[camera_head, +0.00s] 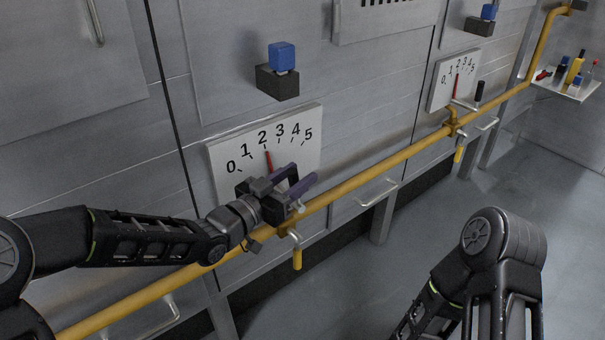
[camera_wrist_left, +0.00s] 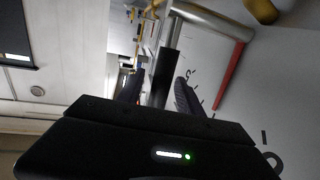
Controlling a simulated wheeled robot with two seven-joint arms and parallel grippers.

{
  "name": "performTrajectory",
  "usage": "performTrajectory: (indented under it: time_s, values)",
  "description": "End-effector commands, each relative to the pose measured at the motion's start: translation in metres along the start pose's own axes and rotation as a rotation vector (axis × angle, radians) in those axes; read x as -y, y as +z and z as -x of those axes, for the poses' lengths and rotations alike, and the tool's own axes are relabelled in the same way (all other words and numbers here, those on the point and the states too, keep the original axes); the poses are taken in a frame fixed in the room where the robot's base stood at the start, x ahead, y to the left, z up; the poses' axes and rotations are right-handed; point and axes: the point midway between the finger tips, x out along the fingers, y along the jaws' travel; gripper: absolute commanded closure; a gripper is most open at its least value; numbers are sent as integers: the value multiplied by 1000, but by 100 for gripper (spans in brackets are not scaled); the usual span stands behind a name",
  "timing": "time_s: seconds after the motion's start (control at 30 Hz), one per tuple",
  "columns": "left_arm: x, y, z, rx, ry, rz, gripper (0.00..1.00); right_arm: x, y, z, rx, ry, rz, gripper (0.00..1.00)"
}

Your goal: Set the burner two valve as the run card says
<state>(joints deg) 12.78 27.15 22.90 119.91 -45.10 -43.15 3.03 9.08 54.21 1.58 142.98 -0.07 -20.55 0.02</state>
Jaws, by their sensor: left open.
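The near dial plate (camera_head: 225,160) is white with numbers 0 to 5, and its red pointer (camera_head: 268,158) points about at 2. My left gripper (camera_head: 303,177) is in front of this plate's lower right part, its purple fingers apart. In the left wrist view the black valve grip (camera_wrist_left: 165,72) lies between the open fingers, not visibly clamped. A silver lever (camera_wrist_left: 212,22) and the red pointer (camera_wrist_left: 229,75) also show there. The gripper hides much of this lever in the head view. A farther dial plate (camera_head: 439,88) has a red pointer (camera_head: 456,86) near 2. No run card is readable.
A yellow pipe (camera_head: 370,160) runs along the wall below both dials, with a yellow-handled tap (camera_head: 297,258) hanging from it. A black box with a blue block (camera_head: 281,57) is above the near dial. A small shelf (camera_head: 578,93) holds bottles.

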Motion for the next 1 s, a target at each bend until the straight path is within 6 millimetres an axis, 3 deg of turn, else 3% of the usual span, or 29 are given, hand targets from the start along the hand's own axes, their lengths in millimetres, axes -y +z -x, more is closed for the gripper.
performTrajectory:
  time_s: [0.17, 0.47, 1.0]
  values:
    - [0, 0, -18, 0, 0, 2, 57, -1, 0, -2, 0, 0, 0, 64]
    - [0, 0, -20, 1, 0, 1, 57, -1, 0, -2, 0, 0, 0, 64]
    - [0, 0, -20, 1, 0, 1, 100, -1, 0, -2, 0, 0, 0, 64]
